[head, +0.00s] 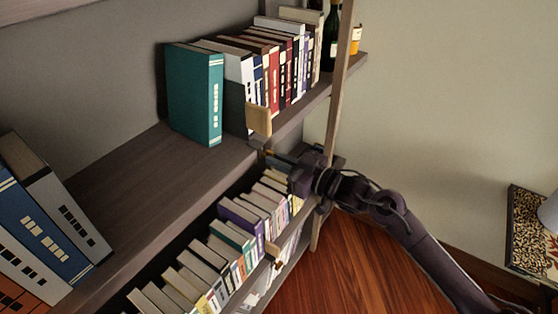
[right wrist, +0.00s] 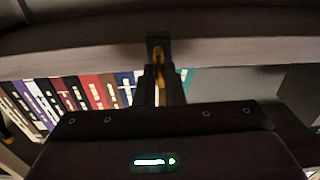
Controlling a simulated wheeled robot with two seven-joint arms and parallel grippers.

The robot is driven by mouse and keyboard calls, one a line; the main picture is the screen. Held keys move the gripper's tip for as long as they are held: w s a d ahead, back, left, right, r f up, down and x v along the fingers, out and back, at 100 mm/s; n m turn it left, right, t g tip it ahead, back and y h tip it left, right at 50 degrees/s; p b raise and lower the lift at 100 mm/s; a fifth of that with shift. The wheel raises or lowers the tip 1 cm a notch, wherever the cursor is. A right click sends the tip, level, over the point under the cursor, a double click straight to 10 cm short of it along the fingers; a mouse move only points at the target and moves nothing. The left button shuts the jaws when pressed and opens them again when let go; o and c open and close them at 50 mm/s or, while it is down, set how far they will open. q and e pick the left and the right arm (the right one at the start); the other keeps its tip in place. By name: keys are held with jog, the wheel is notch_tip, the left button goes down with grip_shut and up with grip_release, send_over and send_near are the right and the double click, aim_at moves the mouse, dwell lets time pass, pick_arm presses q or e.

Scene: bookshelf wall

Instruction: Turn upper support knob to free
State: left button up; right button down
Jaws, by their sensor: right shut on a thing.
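The upper book support shows in the head view as a pale wooden block (head: 258,118) at the upper shelf's front edge, beside a dark upright plate. My right gripper (head: 268,153) reaches in from the right, with its fingertips at the shelf edge just below that block. In the right wrist view, the right gripper (right wrist: 158,82) is shut on a small brass-coloured knob (right wrist: 158,56) below a dark bracket on the shelf edge. The fingers hide much of the knob, and I cannot tell its turn angle. My left gripper is not in view.
A teal book (head: 196,95) stands left of the support, and a row of books (head: 285,65) stands right of it. A wooden post (head: 338,85) rises close to my right gripper. The lower shelf holds more books (head: 240,218). Bare shelf (head: 150,180) lies at left.

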pick_arm(q)
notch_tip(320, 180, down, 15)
jog(key=b, duration=1.5)
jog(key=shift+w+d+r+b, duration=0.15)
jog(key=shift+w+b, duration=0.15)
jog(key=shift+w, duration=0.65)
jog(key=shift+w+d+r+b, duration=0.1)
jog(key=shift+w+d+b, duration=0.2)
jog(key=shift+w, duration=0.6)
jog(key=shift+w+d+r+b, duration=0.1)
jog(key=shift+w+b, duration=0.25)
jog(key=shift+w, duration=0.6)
pick_arm(e)
jog(key=shift+s+a+f+n, duration=0.1)
jog(key=shift+f+n, duration=0.05)
jog(key=shift+n, duration=4.35)
jog(key=shift+s+a+f+n, duration=0.1)
jog(key=shift+n, duration=4.4)
jog(key=c, duration=1.5)
grip_release()
jog(key=shift+d, duration=0.1)
